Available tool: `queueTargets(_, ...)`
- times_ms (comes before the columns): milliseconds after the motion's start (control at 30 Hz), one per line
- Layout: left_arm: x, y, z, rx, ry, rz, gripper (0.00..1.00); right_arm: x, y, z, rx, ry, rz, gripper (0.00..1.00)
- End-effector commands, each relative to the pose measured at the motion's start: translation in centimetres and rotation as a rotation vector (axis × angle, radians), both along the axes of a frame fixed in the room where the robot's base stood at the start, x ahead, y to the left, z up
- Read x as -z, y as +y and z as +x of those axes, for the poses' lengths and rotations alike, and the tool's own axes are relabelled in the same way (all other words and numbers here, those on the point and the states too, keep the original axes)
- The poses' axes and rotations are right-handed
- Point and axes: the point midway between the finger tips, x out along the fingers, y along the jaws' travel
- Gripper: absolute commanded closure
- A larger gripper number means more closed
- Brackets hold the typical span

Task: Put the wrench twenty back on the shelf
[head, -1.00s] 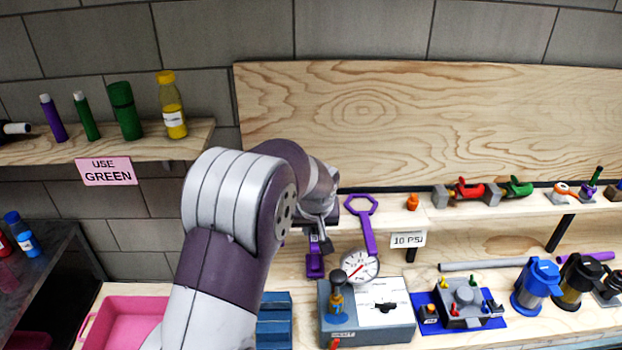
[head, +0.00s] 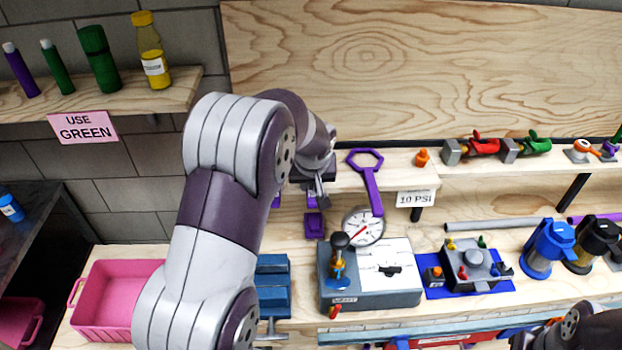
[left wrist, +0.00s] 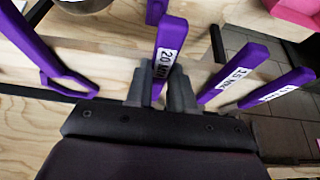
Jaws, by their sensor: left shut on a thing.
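The purple wrench marked "20 MM" (left wrist: 166,58) is between the fingers of my left gripper (left wrist: 160,92) in the left wrist view. The gripper is shut on it. In the head view my left gripper (head: 318,192) is at the front edge of the shelf (head: 400,170), left of a purple wrench with a hexagonal ring (head: 372,185). A purple handle end (head: 314,224) shows below the gripper; the rest is hidden by my arm. I cannot tell whether the held wrench touches the shelf. My right gripper is not in view.
Two other labelled purple wrenches (left wrist: 232,75) (left wrist: 280,88) stand close beside the held one. A gauge (head: 363,226) and a grey test box (head: 370,292) sit below the shelf. A pink bin (head: 110,325) is at the left. An orange piece (head: 422,157) is on the shelf.

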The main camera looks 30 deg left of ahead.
Motion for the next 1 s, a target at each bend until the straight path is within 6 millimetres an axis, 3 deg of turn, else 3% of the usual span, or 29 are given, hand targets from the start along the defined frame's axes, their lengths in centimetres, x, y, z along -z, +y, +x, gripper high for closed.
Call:
queueTargets(500, 0.4, 0.0, 0.0, 0.0, -0.001, 0.001, 1.0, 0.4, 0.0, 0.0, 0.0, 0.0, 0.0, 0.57)
queueTargets(533, 0.3, 0.0, 0.0, 0.0, -0.001, 0.001, 0.71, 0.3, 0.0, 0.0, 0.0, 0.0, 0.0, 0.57)
queueTargets(600, 0.3, 0.0, 0.0, 0.0, -0.001, 0.001, 0.48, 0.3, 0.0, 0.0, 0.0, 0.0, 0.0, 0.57)
queueTargets(867, 0.3, 0.0, 0.0, 0.0, 0.001, -0.001, 0.48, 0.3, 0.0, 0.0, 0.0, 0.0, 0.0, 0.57)
queueTargets(1000, -0.8, -0.3, -0.4, 0.0, -0.003, 0.001, 0.48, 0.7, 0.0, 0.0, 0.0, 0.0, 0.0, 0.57)
